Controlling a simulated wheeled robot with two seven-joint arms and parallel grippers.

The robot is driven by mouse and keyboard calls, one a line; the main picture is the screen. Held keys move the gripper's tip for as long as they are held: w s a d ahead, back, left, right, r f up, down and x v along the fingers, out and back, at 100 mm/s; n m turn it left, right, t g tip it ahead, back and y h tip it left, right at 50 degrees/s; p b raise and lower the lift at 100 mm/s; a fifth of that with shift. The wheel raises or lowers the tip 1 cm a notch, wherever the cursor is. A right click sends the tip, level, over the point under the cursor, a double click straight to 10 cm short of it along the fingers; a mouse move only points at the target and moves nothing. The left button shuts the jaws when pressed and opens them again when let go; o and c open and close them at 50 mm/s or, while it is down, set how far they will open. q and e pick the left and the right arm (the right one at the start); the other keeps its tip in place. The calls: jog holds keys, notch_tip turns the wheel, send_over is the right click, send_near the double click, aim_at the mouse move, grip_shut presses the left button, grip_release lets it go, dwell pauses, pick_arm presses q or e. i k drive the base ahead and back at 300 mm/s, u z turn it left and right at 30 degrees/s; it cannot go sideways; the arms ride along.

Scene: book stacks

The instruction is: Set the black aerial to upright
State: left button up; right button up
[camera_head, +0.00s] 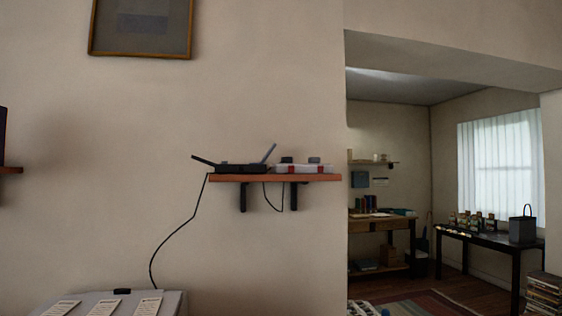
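A black router (240,169) sits on the left part of a small wooden wall shelf (318,178). Its black aerial (203,160) sticks out from the left end and leans far over to the left, closer to flat than upright. A second, blue-grey aerial (269,153) stands at the router's right end and tilts to the right. Neither of my grippers is in the head view.
A white and red power strip (303,168) with dark plugs lies right of the router. A black cable (180,229) hangs down to a grey surface with papers (115,300). An opening on the right shows a room with tables (490,239).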

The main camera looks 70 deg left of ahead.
aim_at(212, 164)
jog(key=z, duration=0.15)
jog(key=k, duration=1.2)
jog(key=u, duration=1.15)
